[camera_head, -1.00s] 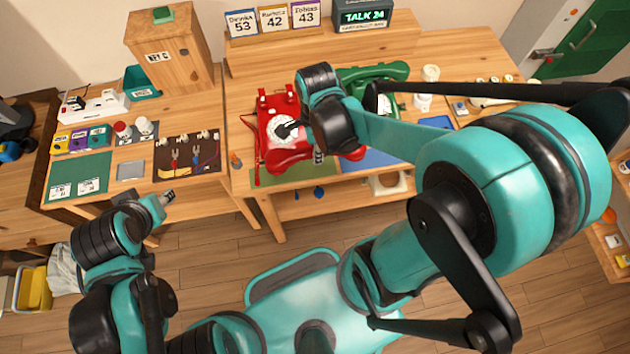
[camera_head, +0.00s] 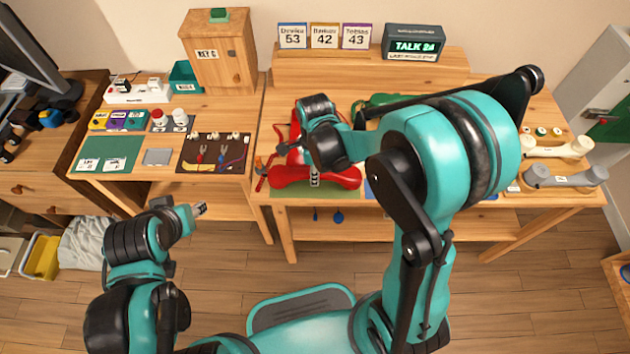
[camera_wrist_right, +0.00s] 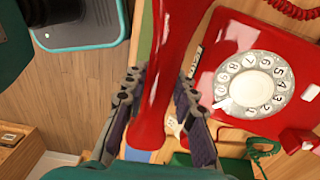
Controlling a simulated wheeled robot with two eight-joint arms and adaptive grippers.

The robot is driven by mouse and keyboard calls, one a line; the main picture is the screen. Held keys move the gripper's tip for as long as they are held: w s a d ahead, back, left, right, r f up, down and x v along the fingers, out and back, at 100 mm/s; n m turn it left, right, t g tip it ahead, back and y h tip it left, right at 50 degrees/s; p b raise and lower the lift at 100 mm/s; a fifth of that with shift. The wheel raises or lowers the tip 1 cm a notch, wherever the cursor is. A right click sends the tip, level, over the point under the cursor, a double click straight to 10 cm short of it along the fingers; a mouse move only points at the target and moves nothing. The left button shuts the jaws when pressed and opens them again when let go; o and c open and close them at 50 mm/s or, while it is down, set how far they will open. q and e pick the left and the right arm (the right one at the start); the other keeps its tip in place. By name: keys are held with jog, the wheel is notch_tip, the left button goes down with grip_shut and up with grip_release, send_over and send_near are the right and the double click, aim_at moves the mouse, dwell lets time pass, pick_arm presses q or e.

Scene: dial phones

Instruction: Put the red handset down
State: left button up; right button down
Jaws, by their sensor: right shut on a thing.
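The red handset (camera_head: 285,177) is in my right gripper (camera_head: 314,177), in front of the red dial phone (camera_head: 296,130) in the head view. In the right wrist view the handset (camera_wrist_right: 160,70) runs between both fingers of the right gripper (camera_wrist_right: 155,115), which is shut on its grip. The red phone (camera_wrist_right: 225,50) with its white dial lies beside the handset there. My right arm hides much of the phone in the head view. My left gripper (camera_head: 199,209) is empty, in front of the left table; its finger opening is too small to tell.
A green phone (camera_head: 380,102) is behind my right arm. Pale and grey handsets (camera_head: 565,177) lie at the table's right. Number cards (camera_head: 324,36) and a TALK 24 sign (camera_head: 412,43) stand at the back. A tool mat (camera_head: 213,153) lies left.

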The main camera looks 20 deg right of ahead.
jog(key=shift+f+b, duration=0.8)
jog(key=shift+f, duration=1)
jog(key=shift+f, duration=0.1)
jog(key=c, duration=1.2)
grip_release()
